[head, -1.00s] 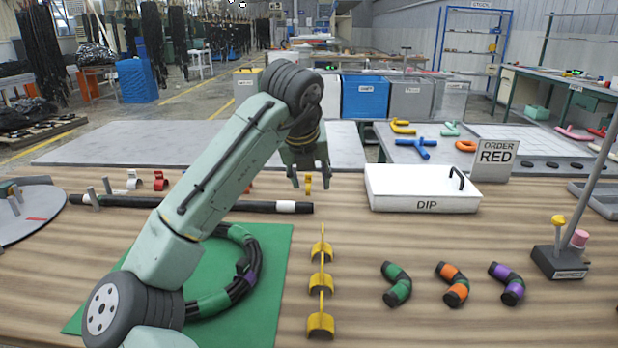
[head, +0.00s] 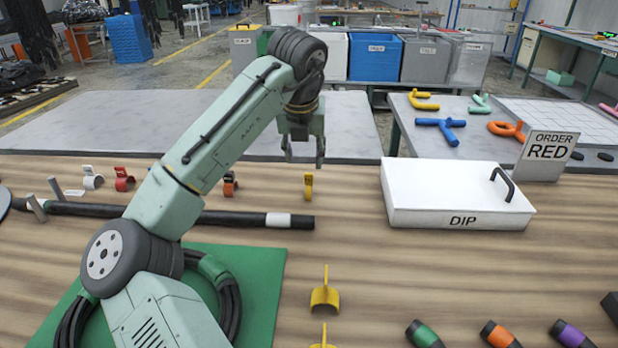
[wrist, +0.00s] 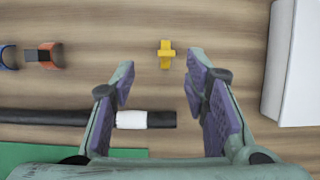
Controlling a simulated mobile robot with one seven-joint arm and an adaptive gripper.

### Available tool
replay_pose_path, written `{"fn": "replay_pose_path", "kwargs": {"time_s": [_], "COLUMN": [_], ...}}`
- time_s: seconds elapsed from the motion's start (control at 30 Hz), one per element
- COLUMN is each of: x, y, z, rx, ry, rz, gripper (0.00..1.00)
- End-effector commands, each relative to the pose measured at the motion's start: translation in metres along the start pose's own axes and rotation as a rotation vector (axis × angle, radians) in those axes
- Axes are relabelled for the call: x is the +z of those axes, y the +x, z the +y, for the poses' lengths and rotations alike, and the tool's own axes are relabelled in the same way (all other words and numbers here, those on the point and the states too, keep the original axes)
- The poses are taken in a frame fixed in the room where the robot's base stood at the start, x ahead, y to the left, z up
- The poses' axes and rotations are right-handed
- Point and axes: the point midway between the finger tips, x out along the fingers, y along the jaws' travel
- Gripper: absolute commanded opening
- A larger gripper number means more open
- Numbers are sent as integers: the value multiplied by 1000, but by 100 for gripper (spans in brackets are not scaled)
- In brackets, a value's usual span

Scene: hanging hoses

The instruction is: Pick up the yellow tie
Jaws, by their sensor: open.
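The yellow tie (head: 308,186) is a small yellow clip standing on the wooden table, just beyond the end of the black hose. It also shows in the wrist view (wrist: 166,54), ahead of and between the two fingers. My gripper (head: 304,158) is open and empty, pointing down above the table near the yellow tie. In the wrist view my gripper (wrist: 158,80) has its purple-padded fingers wide apart, with the tie a little beyond their tips. Nothing touches the tie.
The black hose (head: 240,217) with a white band lies left of and nearer than the tie. The white DIP box (head: 450,200) stands to the right. An orange-and-black tie (head: 230,184) sits to the left. Yellow saddle pieces (head: 325,297) stand in front.

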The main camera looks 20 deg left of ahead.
Motion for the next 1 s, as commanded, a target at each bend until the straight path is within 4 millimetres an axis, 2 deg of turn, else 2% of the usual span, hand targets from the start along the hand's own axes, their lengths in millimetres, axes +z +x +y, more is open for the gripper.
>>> {"fn": "replay_pose_path", "kwargs": {"time_s": [0.1,0.37,0.6,0.9,1.0], "x": [0,-1,-2,-2,-2], "y": [17,38,72,79,79], "z": [0,-4,-8,-8,-8], "rx": [1,1,1,0,0], "ry": [0,2,0,0,0], "rz": [0,0,0,-2,-2], "gripper": [42,42,42,42,36]}}
